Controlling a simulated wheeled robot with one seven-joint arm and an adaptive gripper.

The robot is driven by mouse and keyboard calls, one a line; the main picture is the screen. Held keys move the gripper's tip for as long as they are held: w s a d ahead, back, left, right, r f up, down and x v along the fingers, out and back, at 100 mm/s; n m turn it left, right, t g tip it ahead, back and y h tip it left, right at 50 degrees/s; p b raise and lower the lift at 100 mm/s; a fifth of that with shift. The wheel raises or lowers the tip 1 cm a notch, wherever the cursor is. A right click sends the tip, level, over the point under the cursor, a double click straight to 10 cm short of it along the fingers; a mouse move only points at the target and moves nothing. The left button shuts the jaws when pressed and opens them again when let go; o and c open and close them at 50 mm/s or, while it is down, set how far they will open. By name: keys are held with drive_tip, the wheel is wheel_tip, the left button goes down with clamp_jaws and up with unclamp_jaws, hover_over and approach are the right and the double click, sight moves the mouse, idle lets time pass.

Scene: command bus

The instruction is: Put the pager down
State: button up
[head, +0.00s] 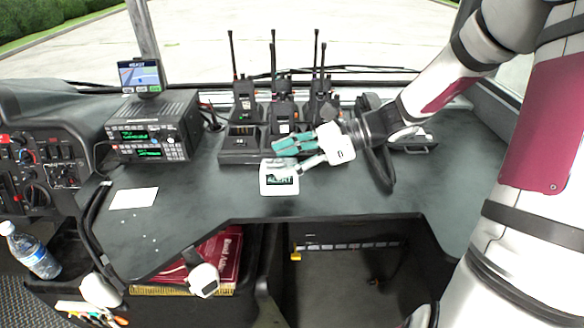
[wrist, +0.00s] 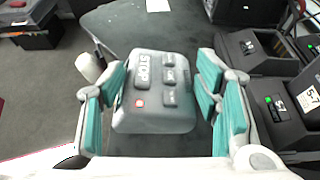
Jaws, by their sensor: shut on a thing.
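The pager (head: 279,180) is a small white-edged device with a lit screen reading ALERT, in the middle of the head view. In the wrist view the pager (wrist: 155,112) shows a dark grey face with a STOP button, several smaller buttons and a red light. My gripper (head: 297,155) is shut on it, with teal finger pads on either side; the gripper also shows in the wrist view (wrist: 160,100). The pager is over the front part of the dark desk (head: 350,200). I cannot tell whether its underside touches the desk.
A charger dock (head: 240,150) with several upright radios (head: 245,100) stands behind the gripper. A radio unit (head: 150,130) with a small screen (head: 140,76) on it is at left. A white card (head: 133,198) lies front left. The desk's front edge has a cut-out below the pager.

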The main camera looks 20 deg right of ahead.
drive_tip(key=shift+w+d+f, duration=0.15)
drive_tip(key=shift+w+d, duration=0.75)
drive_tip(key=shift+d, duration=0.15)
drive_tip(key=shift+f+b, duration=0.75)
drive_tip(key=shift+f, duration=0.95)
drive_tip(key=shift+f, duration=0.15)
drive_tip(key=o, duration=1.4)
drive_tip(key=shift+o, duration=0.2)
